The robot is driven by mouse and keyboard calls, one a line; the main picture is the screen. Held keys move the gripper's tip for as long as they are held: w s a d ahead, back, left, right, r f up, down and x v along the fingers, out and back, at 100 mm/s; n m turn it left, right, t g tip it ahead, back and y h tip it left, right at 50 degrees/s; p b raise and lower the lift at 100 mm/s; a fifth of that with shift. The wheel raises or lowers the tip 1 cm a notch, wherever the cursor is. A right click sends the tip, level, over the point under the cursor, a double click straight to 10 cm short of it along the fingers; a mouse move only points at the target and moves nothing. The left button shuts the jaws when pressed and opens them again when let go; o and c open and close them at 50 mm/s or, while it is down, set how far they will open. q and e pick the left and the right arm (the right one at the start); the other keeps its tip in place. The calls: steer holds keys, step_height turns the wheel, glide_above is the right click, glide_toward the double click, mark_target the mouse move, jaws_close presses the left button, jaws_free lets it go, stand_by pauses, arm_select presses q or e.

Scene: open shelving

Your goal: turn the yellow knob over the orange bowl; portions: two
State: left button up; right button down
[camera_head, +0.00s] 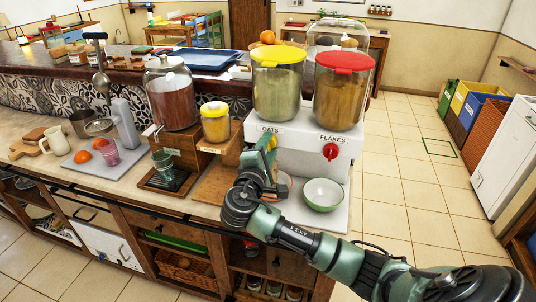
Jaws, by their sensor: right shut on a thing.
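A white dispenser (292,158) stands on the counter with two jars, oats (277,92) under a yellow lid and flakes (342,95) under a red lid. My right gripper (270,146) is at the front under the OATS label, shut on what seems to be the yellow knob; the gripper covers nearly all of it. Below, a bowl (285,183) is mostly hidden behind my arm; only a sliver of its rim shows. A green bowl (323,194) with a pale inside sits under the red knob (331,152). My left gripper is out of view.
To the left stand a yellow-lidded jar (215,122), a glass drink dispenser (172,93) with a tumbler (163,163) below, and a wooden board (213,186).

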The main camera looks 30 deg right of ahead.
steer(key=shift+f+m+b, duration=0.25)
steer(key=shift+m+b, duration=0.85)
steer(key=shift+m, duration=0.2)
steer(key=c, duration=0.9)
jaws_free()
steer(key=shift+r, duration=0.15)
steer(key=b+v, duration=0.2)
steer(key=v, duration=0.6)
